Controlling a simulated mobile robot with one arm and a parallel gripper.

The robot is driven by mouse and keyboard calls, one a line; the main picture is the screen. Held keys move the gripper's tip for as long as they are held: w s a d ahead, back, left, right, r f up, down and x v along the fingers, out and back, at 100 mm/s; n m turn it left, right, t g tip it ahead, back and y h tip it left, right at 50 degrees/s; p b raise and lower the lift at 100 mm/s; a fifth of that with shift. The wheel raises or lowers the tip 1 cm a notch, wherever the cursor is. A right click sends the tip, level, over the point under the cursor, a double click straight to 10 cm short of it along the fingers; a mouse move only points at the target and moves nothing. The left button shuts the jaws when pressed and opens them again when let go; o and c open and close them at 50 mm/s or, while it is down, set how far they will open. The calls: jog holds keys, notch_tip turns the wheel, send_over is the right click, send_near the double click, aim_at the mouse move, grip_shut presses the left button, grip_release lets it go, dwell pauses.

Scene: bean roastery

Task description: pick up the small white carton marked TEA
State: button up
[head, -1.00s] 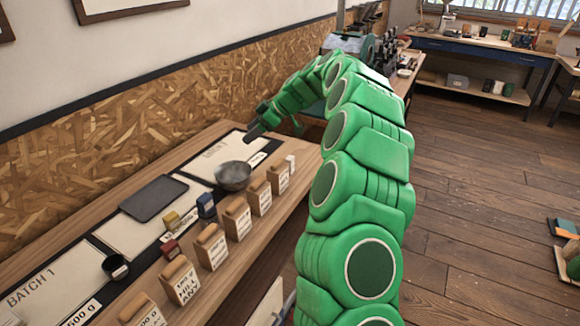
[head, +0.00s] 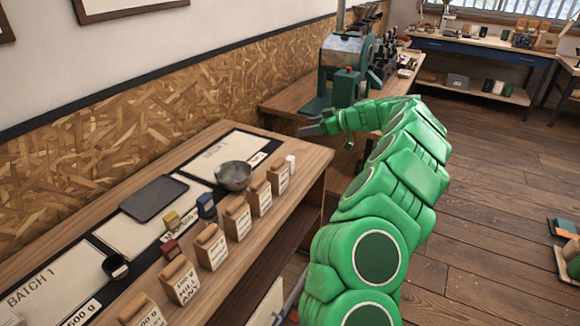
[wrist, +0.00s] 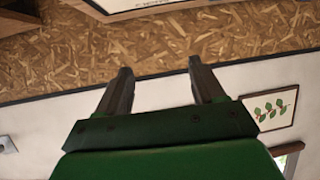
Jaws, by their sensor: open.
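A small white carton (head: 291,163) stands at the right end of the near wooden table in the head view, behind the last brown bag. It is too small for me to read any marking. My gripper (head: 308,129) is open and empty, held beyond the right end of this table, above and farther back than the carton. In the wrist view my gripper (wrist: 160,68) shows two fingers spread apart with nothing between them. The carton is not in the wrist view.
A metal bowl (head: 233,176) and a row of labelled brown bags (head: 261,198) stand near the carton. A dark tray (head: 153,198) lies farther left. A green roasting machine (head: 345,75) stands behind my gripper. The wooden floor (head: 480,215) at right is mostly clear.

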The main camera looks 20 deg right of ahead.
send_near(293, 163)
jog(key=x, duration=0.3)
jog(key=shift+w+a+f, duration=0.1)
jog(key=shift+w+f, duration=0.1)
jog(key=shift+f, duration=0.2)
jog(key=shift+w+a+f, duration=0.2)
jog(key=shift+a+f, duration=0.05)
jog(key=shift+a, duration=0.05)
jog(key=shift+r+x, duration=0.2)
jog(key=shift+x, duration=3.3)
jog(key=shift+w, duration=0.1)
jog(key=c, duration=1)
jog(key=shift+c, duration=0.2)
